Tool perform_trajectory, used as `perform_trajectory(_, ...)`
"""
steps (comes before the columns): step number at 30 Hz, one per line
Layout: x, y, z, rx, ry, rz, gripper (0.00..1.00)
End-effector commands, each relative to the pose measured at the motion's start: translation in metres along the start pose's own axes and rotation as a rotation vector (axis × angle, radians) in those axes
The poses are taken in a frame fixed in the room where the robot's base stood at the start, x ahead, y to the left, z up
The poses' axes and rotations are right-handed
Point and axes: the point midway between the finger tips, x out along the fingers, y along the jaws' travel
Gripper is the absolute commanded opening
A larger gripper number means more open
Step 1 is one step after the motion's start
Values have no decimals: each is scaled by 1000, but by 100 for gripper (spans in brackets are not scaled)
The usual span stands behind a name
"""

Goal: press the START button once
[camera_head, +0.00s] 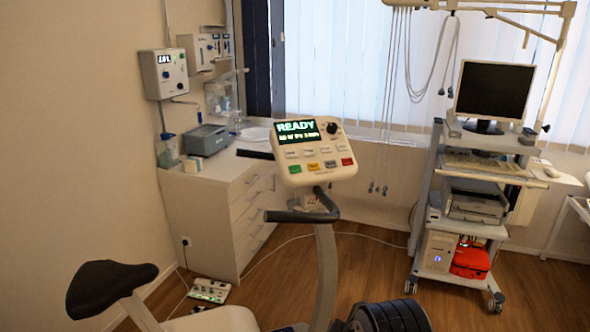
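An exercise bike stands in the middle, with a white console (318,178) on its post. The console's screen (297,131) reads READY with a smaller line below it. A black knob (332,128) sits to the right of the screen. Below is a row of pale keys, then a bottom row with a green button (295,169), a yellow button (314,166), a grey button (330,164) and a red button (347,161). The labels are too small to read, so I cannot tell which one is START.
The black handlebar (305,215) juts out below the console, and the saddle (108,287) is at lower left. A white cabinet (212,205) stands behind left, a wheeled cart (468,215) at right. Cables cross the floor.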

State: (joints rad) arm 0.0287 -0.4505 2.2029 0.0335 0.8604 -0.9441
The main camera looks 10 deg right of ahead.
Motion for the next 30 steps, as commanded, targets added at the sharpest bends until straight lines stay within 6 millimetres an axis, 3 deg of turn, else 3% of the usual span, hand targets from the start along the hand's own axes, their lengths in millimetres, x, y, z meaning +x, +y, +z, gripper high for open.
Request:
perform_trajectory(18, 0, 0, 0, 0, 0, 0, 0)
perform_trajectory(30, 0, 0, 0, 0, 0, 0, 0)
